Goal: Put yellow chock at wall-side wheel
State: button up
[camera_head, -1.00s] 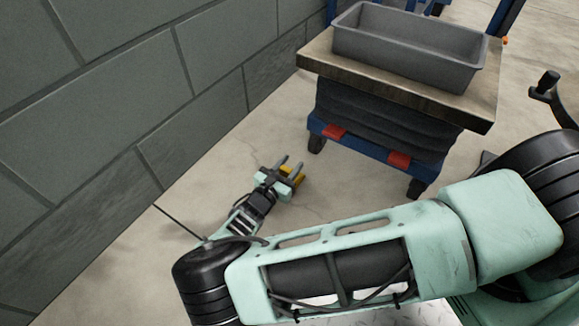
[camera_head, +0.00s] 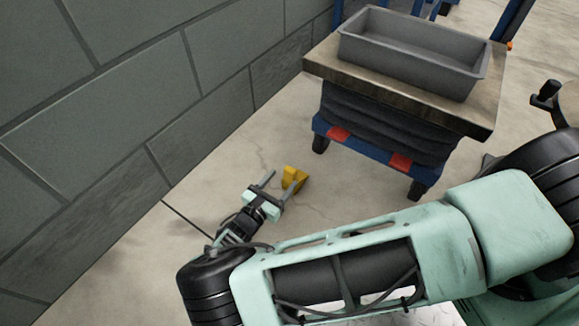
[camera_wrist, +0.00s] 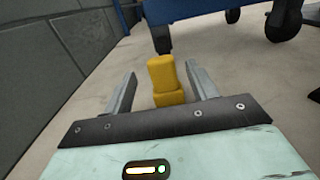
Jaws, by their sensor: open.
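The yellow chock (camera_head: 294,179) lies on the concrete floor in front of the blue lift cart, apart from its wheels. My gripper (camera_head: 280,182) is open, low over the floor on the near side of the chock. In the wrist view the chock (camera_wrist: 166,82) stands between and slightly ahead of the two spread fingers (camera_wrist: 161,76); I see no finger closed on it. The cart's wall-side wheel (camera_head: 320,143) is beyond the chock, toward the grey block wall; it also shows straight ahead in the wrist view (camera_wrist: 162,41).
The cart's other front wheel (camera_head: 416,189) is to the right. A grey tray (camera_head: 405,62) sits on the cart's wooden top (camera_head: 395,85). The block wall (camera_head: 130,100) runs along the left. Floor between chock and cart is clear.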

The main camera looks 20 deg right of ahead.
jog(key=s+a+r+m+g+y, duration=0.3)
jog(key=s+r+m+g+y, duration=0.3)
jog(key=r, duration=0.6)
jog(key=s+a+r+m+g+y, duration=0.35)
jog(key=s+r+m+g, duration=0.35)
jog(key=r, duration=0.4)
jog(key=s+d+r+m+t+y, duration=0.1)
jog(key=s+d+r+m+y, duration=0.1)
jog(key=r, duration=0.5)
jog(key=s+d+r+m+t+y, duration=0.1)
jog(key=s+d+r+m+y, duration=0.1)
jog(key=s+r, duration=0.5)
jog(key=shift+s+d+r+m+y+p, duration=0.2)
jog(key=shift+d+m+y+p, duration=0.15)
jog(key=shift+d+y, duration=0.7)
jog(key=shift+d, duration=0.15)
